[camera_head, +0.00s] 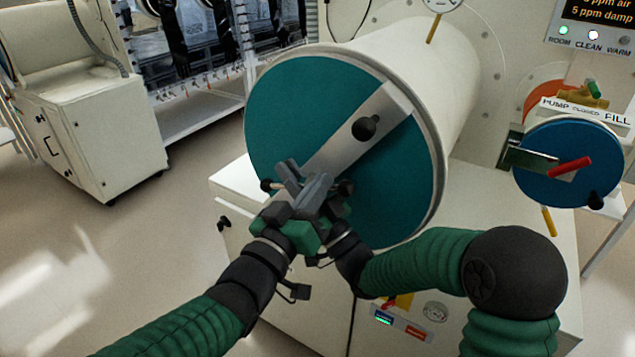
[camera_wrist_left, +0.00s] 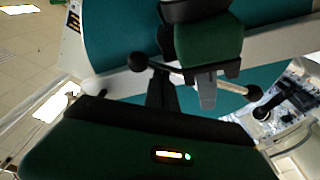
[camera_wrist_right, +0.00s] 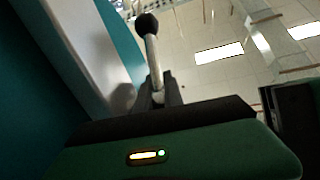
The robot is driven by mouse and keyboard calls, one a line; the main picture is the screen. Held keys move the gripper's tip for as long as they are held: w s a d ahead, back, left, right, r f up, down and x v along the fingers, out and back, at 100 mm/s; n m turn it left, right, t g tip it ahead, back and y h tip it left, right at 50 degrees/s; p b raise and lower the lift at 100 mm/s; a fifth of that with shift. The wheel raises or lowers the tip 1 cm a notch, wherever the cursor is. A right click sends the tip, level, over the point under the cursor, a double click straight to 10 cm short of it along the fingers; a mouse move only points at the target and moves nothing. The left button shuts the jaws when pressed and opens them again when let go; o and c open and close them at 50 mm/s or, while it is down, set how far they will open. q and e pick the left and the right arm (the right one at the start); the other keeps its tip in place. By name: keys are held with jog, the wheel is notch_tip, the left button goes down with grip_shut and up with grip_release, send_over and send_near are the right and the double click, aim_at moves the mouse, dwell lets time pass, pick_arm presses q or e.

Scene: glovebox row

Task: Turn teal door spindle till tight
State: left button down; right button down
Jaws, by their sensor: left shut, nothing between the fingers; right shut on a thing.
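The teal door (camera_head: 290,110) closes the end of a large white cylinder, with a pale bar (camera_head: 335,140) slanting across its face. A black ball knob (camera_head: 365,128) stands out from the bar. The spindle handle shows as thin rods with black balls, one ball (camera_head: 267,185) left of my grippers; two balls show in the left wrist view (camera_wrist_left: 137,60). My right gripper (camera_head: 290,178) is shut on a handle rod; the right wrist view shows the rod (camera_wrist_right: 152,60) rising from its fingers. My left gripper (camera_head: 318,190) is shut and empty beside it. The grippers overlap, hiding the spindle's middle.
At the right is a smaller blue door (camera_head: 565,165) with a red handle (camera_head: 570,167). A gauge (camera_head: 440,5) tops the cylinder. A white cabinet (camera_head: 95,130) stands at the left. Open floor (camera_head: 130,230) lies left of the door. My arms meet closely below the door.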

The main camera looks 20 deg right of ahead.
pick_arm(q)
jog(key=shift+s+d+f, duration=0.1)
jog(key=shift+d+f, duration=0.05)
jog(key=shift+f, duration=0.4)
pick_arm(e)
jog(key=shift+f, duration=0.1)
jog(key=c, duration=1.7)
grip_release()
jog(key=shift+c, duration=0.2)
jog(key=shift+d, duration=0.1)
pick_arm(q)
jog(key=shift+r, duration=0.1)
